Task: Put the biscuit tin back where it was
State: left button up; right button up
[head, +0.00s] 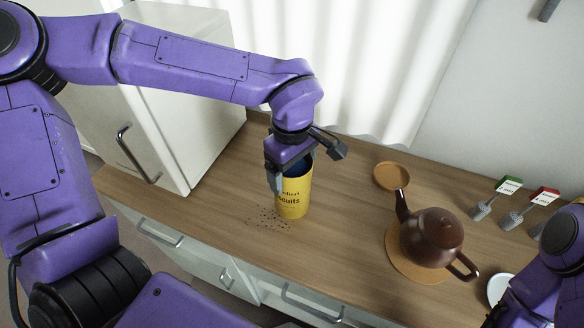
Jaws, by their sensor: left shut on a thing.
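The yellow biscuit tin (293,197) stands upright on the wooden counter, or just above it; I cannot tell which. Dark lettering shows on its side. My left gripper (285,178) comes down on it from above and is shut on its upper part, hiding some of the rim. A patch of dark crumbs (268,219) lies on the counter just left of the tin's base. Of my right arm, only purple links show at the lower right; its gripper is not in view.
A brown teapot (432,238) stands on a round orange-brown mat (401,265) to the right. A small round coaster (391,176) lies behind it. Card holders (481,209) and a white dish (498,288) are further right. A white cabinet (190,100) stands at the left. Counter (345,215) between tin and teapot is clear.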

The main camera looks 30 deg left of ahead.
pick_arm(q)
jog(key=o, duration=1.2)
jog(key=shift+f, duration=0.15)
